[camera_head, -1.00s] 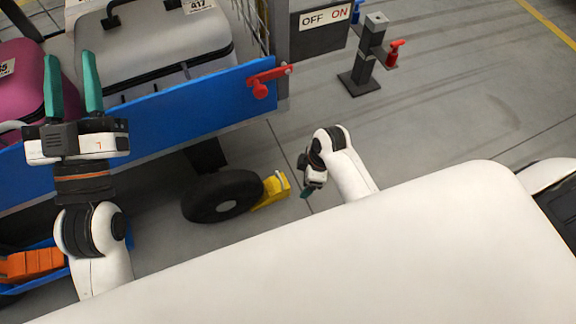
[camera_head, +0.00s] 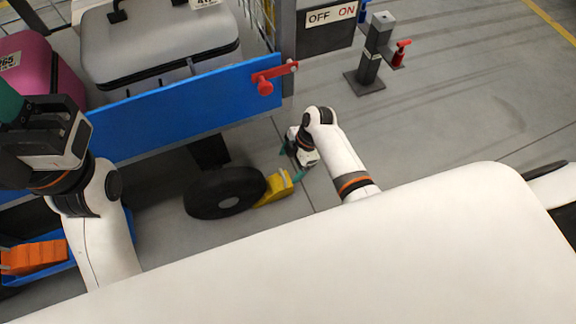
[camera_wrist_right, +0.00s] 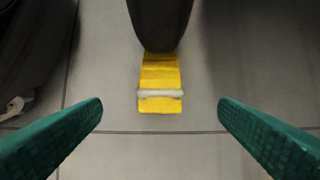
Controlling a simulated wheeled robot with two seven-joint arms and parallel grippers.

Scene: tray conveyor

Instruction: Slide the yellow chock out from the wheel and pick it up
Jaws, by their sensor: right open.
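The yellow chock (camera_head: 278,187) lies on the floor against the right side of the cart's dark wheel (camera_head: 208,196). In the right wrist view the chock (camera_wrist_right: 160,76) is a stepped yellow block with a pale bar across it, and its far end meets the wheel (camera_wrist_right: 160,22). My right gripper (camera_head: 292,163) is open and empty beside the chock's outer end. In its wrist view the two green fingers (camera_wrist_right: 160,118) stand wide on either side, apart from the chock. My left gripper is at the left edge, partly cut off, with one green finger (camera_head: 9,102) showing.
The blue cart side (camera_head: 180,105) with a red latch (camera_head: 265,84) hangs above the wheel. Grey and pink suitcases lie on the cart. A grey post (camera_head: 375,50) with a red part stands behind. Floor to the right of my right arm is clear.

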